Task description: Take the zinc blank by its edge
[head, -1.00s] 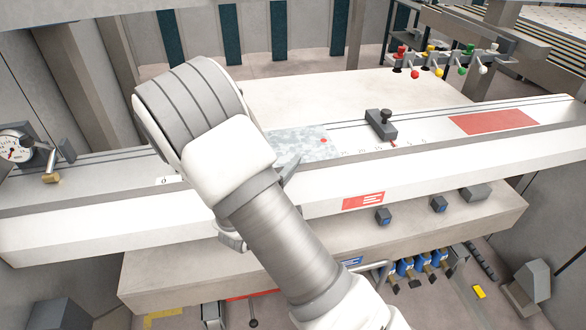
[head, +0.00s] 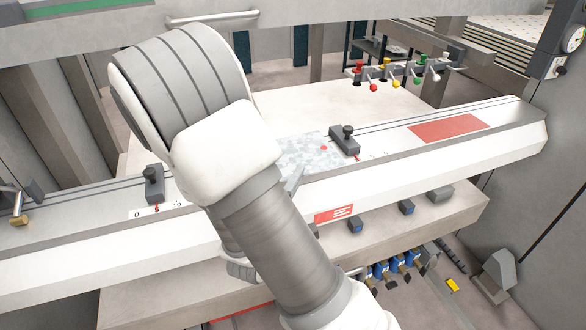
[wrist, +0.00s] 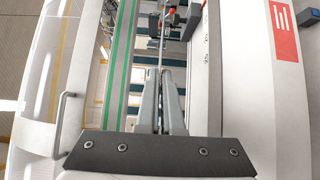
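The zinc blank (head: 306,155) is a mottled grey sheet with a red dot, on the bender's table in the head view. My forearm hides its left part. Its right end is close beside the right stop block (head: 345,140); I cannot tell whether they touch. My gripper is mostly hidden behind the arm; one grey finger (head: 294,179) shows at the blank's near edge. In the wrist view my gripper (wrist: 161,73) has its two fingers nearly together, with a thin edge-on line between them. It appears shut on the blank's edge.
A left stop block (head: 154,184) with a red pointer stands on the scale. A red patch (head: 450,128) marks the table's right part. Coloured knobs (head: 388,73) stand behind. The pale back table (head: 340,108) is clear.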

